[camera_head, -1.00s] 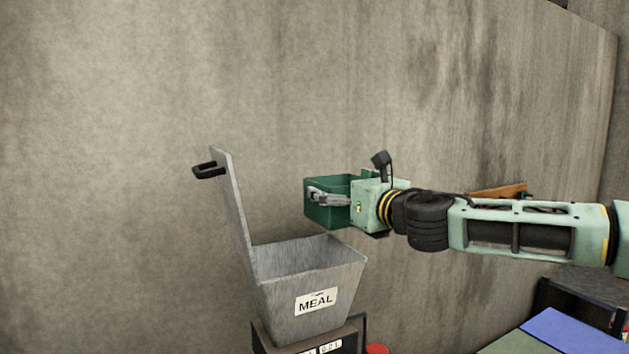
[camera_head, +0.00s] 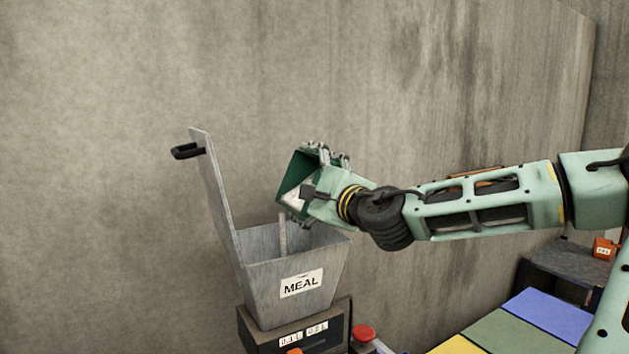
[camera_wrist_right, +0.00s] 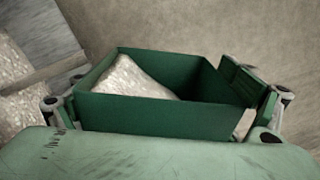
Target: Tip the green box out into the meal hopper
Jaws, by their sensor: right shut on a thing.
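The green box (camera_head: 292,173) is tilted over the grey meal hopper (camera_head: 262,272), its open top facing left and down. A pale stream of grain (camera_head: 283,232) runs from its lower edge into the hopper. My right gripper (camera_head: 322,160) is shut on the green box. In the right wrist view the green box (camera_wrist_right: 160,115) still holds a sloped heap of pale grain (camera_wrist_right: 138,78) on its left side, and gripper fingers show at both sides. The hopper's lid stands open at the left. My left gripper is not in view.
The hopper stands on a dark base with a display (camera_head: 300,334). A red knob (camera_head: 363,333) is beside it. A blue, green and yellow surface (camera_head: 518,325) lies at the lower right, with an orange item (camera_head: 604,248) behind. A concrete wall is behind.

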